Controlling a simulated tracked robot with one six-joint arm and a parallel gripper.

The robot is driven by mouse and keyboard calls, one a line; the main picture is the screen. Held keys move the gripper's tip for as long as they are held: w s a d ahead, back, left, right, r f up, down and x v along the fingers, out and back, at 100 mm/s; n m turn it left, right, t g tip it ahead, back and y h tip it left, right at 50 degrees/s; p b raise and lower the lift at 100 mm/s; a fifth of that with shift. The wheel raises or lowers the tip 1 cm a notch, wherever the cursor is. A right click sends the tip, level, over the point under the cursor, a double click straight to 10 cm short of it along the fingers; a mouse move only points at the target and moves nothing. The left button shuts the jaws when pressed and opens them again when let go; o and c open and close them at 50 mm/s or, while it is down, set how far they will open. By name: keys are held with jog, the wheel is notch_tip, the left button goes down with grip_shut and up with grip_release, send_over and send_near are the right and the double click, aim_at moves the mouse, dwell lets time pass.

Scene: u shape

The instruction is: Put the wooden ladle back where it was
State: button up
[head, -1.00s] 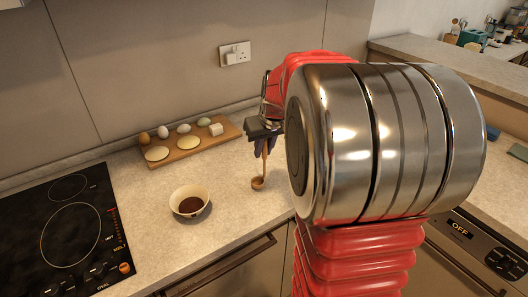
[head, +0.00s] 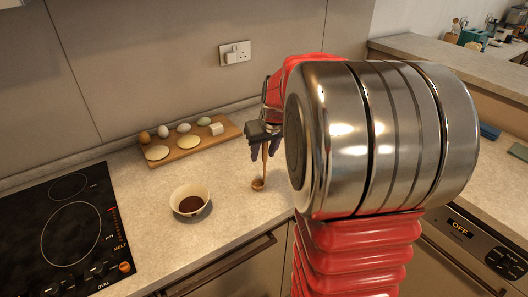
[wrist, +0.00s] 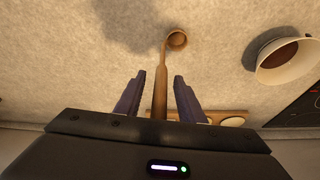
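The wooden ladle (head: 258,183) is upright, bowl end down, at the counter to the right of the white bowl. I cannot tell for sure whether its bowl end rests on the counter. My gripper (head: 264,150) is at its handle. In the wrist view, the two dark fingers of my gripper (wrist: 159,77) stand open on either side of the ladle's handle (wrist: 160,95), with a visible gap on each side. The ladle's bowl end (wrist: 177,39) shows beyond the fingertips. The handle's upper end is hidden by my gripper.
The white bowl (head: 177,205) with dark contents stands left of the ladle; a black hob (head: 40,215) is farther left. A wooden board (head: 163,158) with eggs and a white block lies near the wall. The counter (head: 235,210) around the ladle is clear.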

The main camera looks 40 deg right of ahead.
jog(key=shift+r, duration=0.15)
jog(key=v, duration=1.2)
jog(key=s+a+f+n, duration=0.1)
jog(key=s+a+f, duration=0.1)
jog(key=s+a, duration=0.3)
jog(key=s+a+f+n, duration=0.1)
jog(key=s+a, duration=0.4)
jog(key=a, duration=0.6)
jog(key=s+a+f+n+t+y, duration=0.1)
jog(key=s+a+f, duration=0.2)
jog(key=a, duration=0.6)
jog(key=shift+s, duration=1.1)
